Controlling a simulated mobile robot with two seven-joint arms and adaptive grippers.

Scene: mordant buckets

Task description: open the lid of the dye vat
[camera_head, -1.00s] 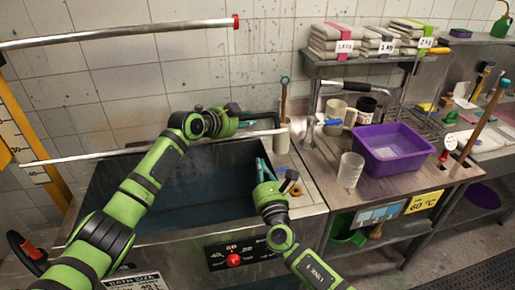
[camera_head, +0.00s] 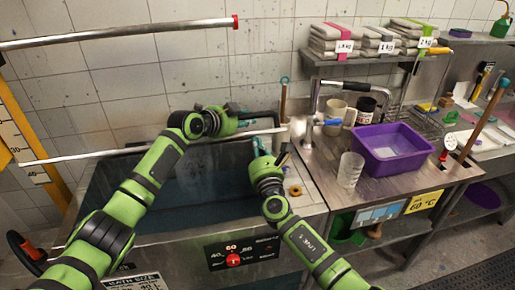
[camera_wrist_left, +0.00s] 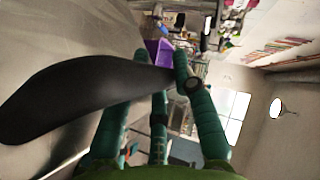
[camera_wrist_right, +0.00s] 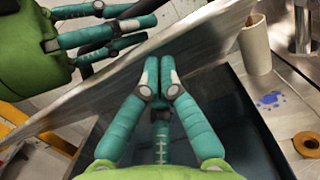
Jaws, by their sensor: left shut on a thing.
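The dye vat (camera_head: 300,212) is a steel tub with a dark, bluish inside that shows. Its lid (camera_head: 90,156) is raised and seen nearly edge-on in the head view, as a long pale strip across the back. In the right wrist view the lid (camera_wrist_right: 105,95) is a slanting metal panel. My left gripper (camera_head: 245,117) is behind the lid's edge, shut on the dark curved lid handle (camera_wrist_left: 80,88). My right gripper (camera_wrist_right: 159,70) looks shut and empty, its tips together close to the lid over the vat's right part; I cannot tell whether they touch it.
A control panel with a red knob (camera_head: 233,260) is on the vat's front. A tape roll (camera_head: 295,190) lies on the right rim. On the counter to the right stand a clear beaker (camera_head: 350,169) and a purple basin (camera_head: 395,148). A metal rail (camera_head: 120,33) runs overhead.

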